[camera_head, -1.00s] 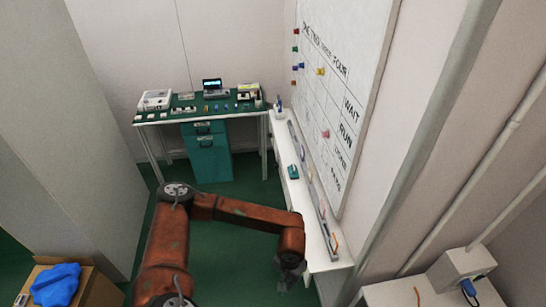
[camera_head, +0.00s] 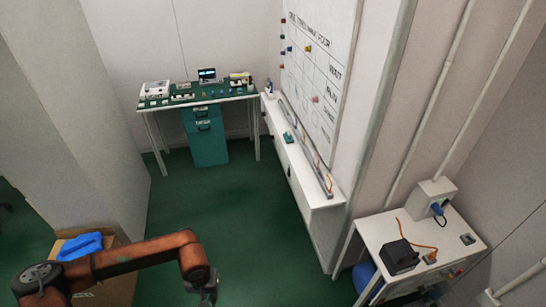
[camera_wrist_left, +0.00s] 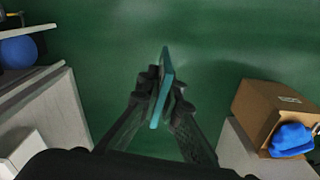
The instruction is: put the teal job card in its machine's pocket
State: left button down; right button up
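A thin teal card (camera_wrist_left: 166,75) stands edge-on between the fingers of my left gripper (camera_wrist_left: 160,98) in the left wrist view. The fingers are shut on it, and green floor lies behind and below it. In the head view my left gripper (camera_head: 208,288) is at the bottom, over open floor, and the card cannot be made out there. My right gripper is in neither view. No machine pocket can be clearly made out.
A green-topped bench (camera_head: 195,98) stands at the back. A narrow white cabinet (camera_head: 302,180) runs under the whiteboard (camera_head: 318,70). A small white table (camera_head: 420,240) holds a black device at right. A cardboard box (camera_head: 72,245) with blue cloth is at left. Middle floor is clear.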

aim_at(308, 183)
jog(key=u, duration=0.6)
jog(key=i, duration=2.75)
jog(key=z, duration=1.2)
jog(key=i, duration=0.8)
jog(key=z, duration=1.05)
jog(key=i, duration=0.2)
jog(key=z, duration=0.15)
